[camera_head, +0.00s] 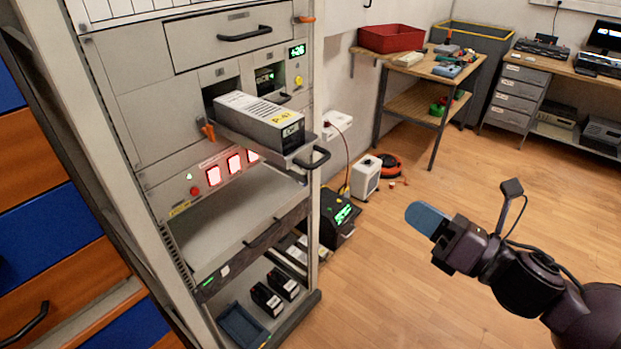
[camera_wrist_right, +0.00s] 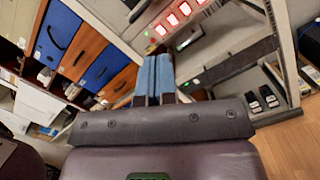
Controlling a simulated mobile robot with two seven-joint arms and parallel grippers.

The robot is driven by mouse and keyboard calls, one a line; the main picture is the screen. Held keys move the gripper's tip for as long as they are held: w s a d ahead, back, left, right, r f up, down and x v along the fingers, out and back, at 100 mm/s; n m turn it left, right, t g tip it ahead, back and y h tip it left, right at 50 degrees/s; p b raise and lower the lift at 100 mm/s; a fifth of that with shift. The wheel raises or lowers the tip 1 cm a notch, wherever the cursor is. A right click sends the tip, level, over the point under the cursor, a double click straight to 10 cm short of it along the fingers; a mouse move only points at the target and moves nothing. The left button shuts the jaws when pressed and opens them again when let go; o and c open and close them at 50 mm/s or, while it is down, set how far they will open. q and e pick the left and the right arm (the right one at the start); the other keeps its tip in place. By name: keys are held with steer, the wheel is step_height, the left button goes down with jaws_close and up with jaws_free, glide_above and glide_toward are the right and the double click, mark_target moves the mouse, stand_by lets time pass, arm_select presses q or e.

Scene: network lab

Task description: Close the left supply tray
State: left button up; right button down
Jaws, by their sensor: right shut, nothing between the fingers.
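The left supply tray (camera_head: 294,161) sticks far out of the left bay of the rack, with a black handle (camera_head: 312,158) at its front end. A grey and white supply unit (camera_head: 262,117) with a yellow label lies on it. An orange latch (camera_head: 208,131) is by the bay opening. My right gripper (camera_head: 427,217) is to the right of the tray, well apart from it, with its blue fingers together and empty. The fingers also show in the right wrist view (camera_wrist_right: 152,78). I do not see my left gripper.
The neighbouring bay (camera_head: 268,77) shows a unit inside it. Red lit buttons (camera_head: 234,164) sit below the tray. A shelf drawer (camera_head: 262,236) is lower in the rack. A white box (camera_head: 366,177) and a black device (camera_head: 338,217) stand on the floor beside the rack. The floor around my right gripper is clear.

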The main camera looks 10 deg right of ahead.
arm_select(q)
steer(key=r+p, duration=0.2)
steer(key=r, duration=0.1)
steer(key=shift+w+a+r+p, duration=0.15)
steer(key=shift+a+p, duration=0.15)
steer(key=shift+a, duration=0.1)
arm_select(e)
steer(key=w+a+r+n+y, duration=0.1)
steer(key=w+a+r+n, duration=0.2)
steer(key=w+a+n, duration=0.4)
steer(key=w+a, duration=0.2)
steer(key=a, duration=0.2)
steer(key=shift+r, duration=0.2)
steer(key=shift+w, duration=0.15)
